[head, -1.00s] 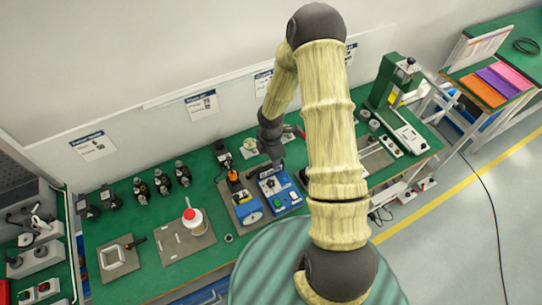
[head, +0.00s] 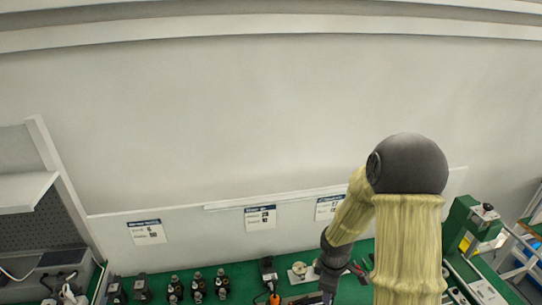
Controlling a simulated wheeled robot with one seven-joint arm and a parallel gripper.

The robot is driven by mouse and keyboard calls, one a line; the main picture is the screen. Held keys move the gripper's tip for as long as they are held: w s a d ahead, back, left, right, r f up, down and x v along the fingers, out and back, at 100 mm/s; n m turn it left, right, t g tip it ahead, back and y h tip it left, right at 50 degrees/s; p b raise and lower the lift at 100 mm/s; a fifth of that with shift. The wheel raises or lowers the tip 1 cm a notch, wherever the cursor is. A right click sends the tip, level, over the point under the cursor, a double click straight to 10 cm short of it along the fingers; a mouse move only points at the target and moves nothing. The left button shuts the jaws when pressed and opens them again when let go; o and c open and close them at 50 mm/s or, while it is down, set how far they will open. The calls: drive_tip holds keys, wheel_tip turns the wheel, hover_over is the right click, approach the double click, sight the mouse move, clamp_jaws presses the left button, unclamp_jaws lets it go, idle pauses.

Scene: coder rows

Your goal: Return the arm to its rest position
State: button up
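My arm, in pale yellow sleeves with dark joints, rises at the right of the head view and bends down at the elbow towards the green bench (head: 245,293). My gripper (head: 328,296) is at the bottom edge of the view, below the dark wrist. Its fingertips are cut off or too small to make out, so I cannot see whether it is open or holds anything.
Several small black devices (head: 198,286) stand in a row on the bench. Red-handled tools (head: 358,269) lie just right of the wrist. A green machine (head: 470,226) stands at the right. Label sheets (head: 147,232) hang on the back panel. Shelving (head: 25,192) is at the left.

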drive_tip(key=s+r+m+t+b, duration=0.1)
drive_tip(key=s+r+m+b, duration=0.1)
drive_tip(key=s+m, duration=0.3)
drive_tip(key=s+a+r+m+b, duration=0.1)
drive_tip(key=s+r+m+b, duration=0.2)
drive_tip(key=s+m+b, duration=0.2)
drive_tip(key=m, duration=0.3)
drive_tip(key=shift+s+r+t+y, duration=0.3)
drive_tip(key=shift+t, duration=0.1)
drive_tip(key=shift+a, duration=0.1)
idle(1.4)
